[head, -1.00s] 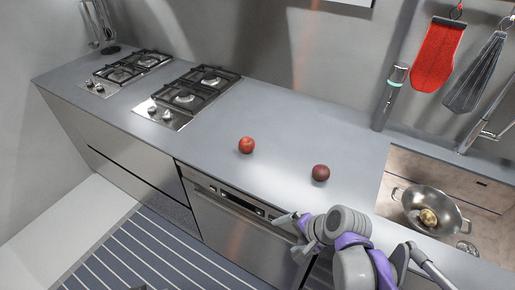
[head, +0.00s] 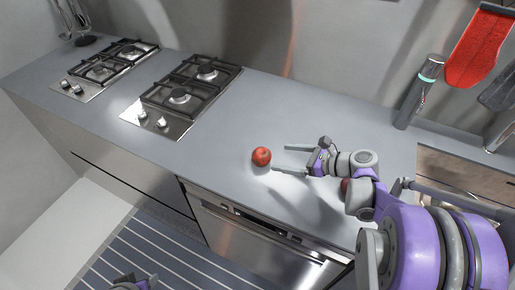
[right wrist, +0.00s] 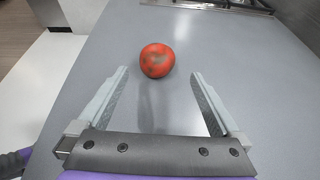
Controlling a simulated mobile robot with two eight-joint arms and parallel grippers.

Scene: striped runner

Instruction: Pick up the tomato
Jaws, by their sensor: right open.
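The tomato (head: 261,156) is red and round and sits on the grey counter near its front edge. In the right wrist view the tomato (right wrist: 157,60) lies just ahead of the fingertips, roughly centred between them. My right gripper (head: 280,157) is open and empty, low over the counter to the right of the tomato, its fingers pointing at it. The open fingers also show in the right wrist view (right wrist: 160,74). A small part of my left arm (head: 135,284) shows at the bottom edge; its jaws cannot be made out.
A darker red round item (head: 345,185) is mostly hidden behind my right arm. Two gas hobs, a nearer one (head: 187,95) and a farther one (head: 105,68), lie to the left. A grey cylinder (head: 417,92) stands at the back right. The counter around the tomato is clear.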

